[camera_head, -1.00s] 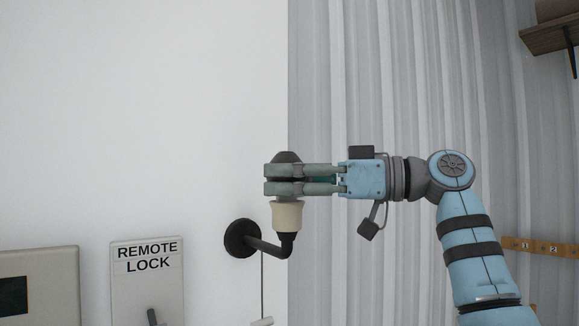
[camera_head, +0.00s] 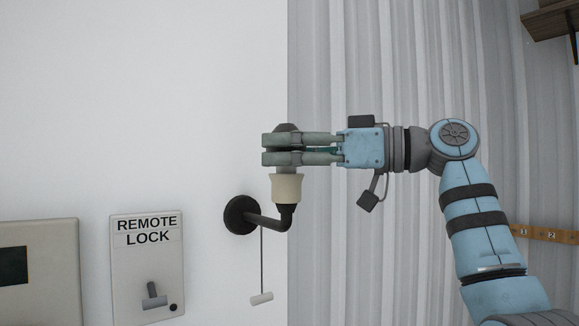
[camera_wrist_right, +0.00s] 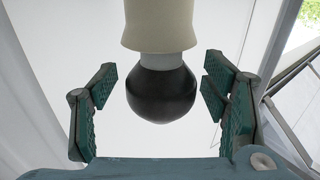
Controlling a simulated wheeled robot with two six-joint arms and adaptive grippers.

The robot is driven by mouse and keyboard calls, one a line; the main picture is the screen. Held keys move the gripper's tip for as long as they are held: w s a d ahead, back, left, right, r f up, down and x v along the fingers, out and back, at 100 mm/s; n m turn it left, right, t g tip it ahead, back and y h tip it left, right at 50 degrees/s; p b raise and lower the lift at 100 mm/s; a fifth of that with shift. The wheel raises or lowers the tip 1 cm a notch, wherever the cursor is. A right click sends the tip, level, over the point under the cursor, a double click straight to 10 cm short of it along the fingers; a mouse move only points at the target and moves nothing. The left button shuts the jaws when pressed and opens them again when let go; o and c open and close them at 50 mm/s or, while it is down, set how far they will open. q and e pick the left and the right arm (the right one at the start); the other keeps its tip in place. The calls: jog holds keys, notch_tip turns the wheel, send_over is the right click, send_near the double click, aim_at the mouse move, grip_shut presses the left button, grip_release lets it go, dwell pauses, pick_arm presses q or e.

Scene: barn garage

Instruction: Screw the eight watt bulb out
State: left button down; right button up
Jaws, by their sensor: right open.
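The bulb (camera_head: 286,128), dark with a pale neck, stands upright in a cream socket (camera_head: 286,189) on a black wall arm. No watt marking is readable. My right gripper (camera_head: 272,150) comes in level from the right, just above the socket, with its fingers around the bulb and hiding much of it. In the right wrist view the dark bulb (camera_wrist_right: 161,92) hangs between the spread green-padded fingers, with a visible gap on both sides. The socket (camera_wrist_right: 160,25) is at the top there. My left gripper is not in view.
A round black wall mount (camera_head: 240,215) carries the lamp arm, and a pull cord with a white handle (camera_head: 262,298) hangs below. A "REMOTE LOCK" panel (camera_head: 147,255) with a lever is at lower left. A wooden shelf (camera_head: 550,20) is at upper right. The wall above the lamp is clear.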

jog(key=m+t+h+b, duration=0.1)
jog(key=b, duration=0.1)
jog(key=m+t+h+b, duration=0.1)
jog(key=t, duration=0.1)
jog(key=m+t+h+b, duration=0.1)
jog(key=t+b, duration=0.1)
jog(key=shift+s+a+f+m+b, duration=0.1)
jog(key=shift+f+m+b, duration=0.2)
jog(key=shift+m, duration=0.1)
jog(key=shift+r+m+t+h, duration=0.1)
jog(key=shift+m+t+h, duration=0.2)
jog(key=shift+t, duration=0.1)
jog(key=shift+r, duration=0.2)
jog(key=shift+c, duration=0.2)
jog(key=c, duration=0.8)
jog(key=shift+r+n+g+y+p, duration=0.15)
jog(key=shift+n+g+y+p, duration=0.3)
jog(key=shift+p, duration=0.4)
jog(key=n+g+y+p, duration=0.1)
jog(key=n+g+p, duration=0.1)
jog(key=g+p, duration=0.1)
jog(key=n+g+y+p, duration=0.2)
jog(key=g+p, duration=0.1)
jog(key=p, duration=0.2)
jog(key=shift+c, duration=0.2)
jog(key=shift+o, duration=0.2)
jog(key=shift+n+g, duration=0.45)
jog(key=shift+g, duration=0.1)
